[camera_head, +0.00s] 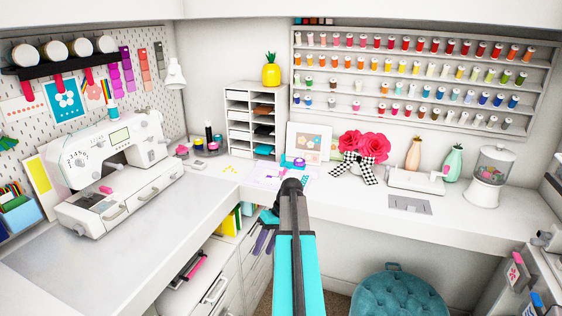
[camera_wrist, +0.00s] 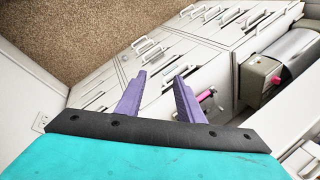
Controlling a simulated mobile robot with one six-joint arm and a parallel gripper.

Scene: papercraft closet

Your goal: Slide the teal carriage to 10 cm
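My gripper (camera_head: 264,243) hangs below the desk's inner corner, in front of the drawers in the head view. Its two purple fingers are apart and empty in the wrist view (camera_wrist: 159,75), pointing toward the drawer fronts and carpet. I cannot clearly make out a teal carriage or a scale with a 10 cm mark. A pale purple sheet or board (camera_head: 264,174) lies at the desk corner. Small teal and purple items (camera_head: 298,162) are behind it, too small to identify. My arm hides part of this area.
A white sewing machine (camera_head: 110,155) stands on the left desk. A paper sorter (camera_head: 252,120) stands at the back corner, a flower pot with red blooms (camera_head: 365,150) right of it. A teal stool (camera_head: 393,295) is under the right desk. The left desk's front is clear.

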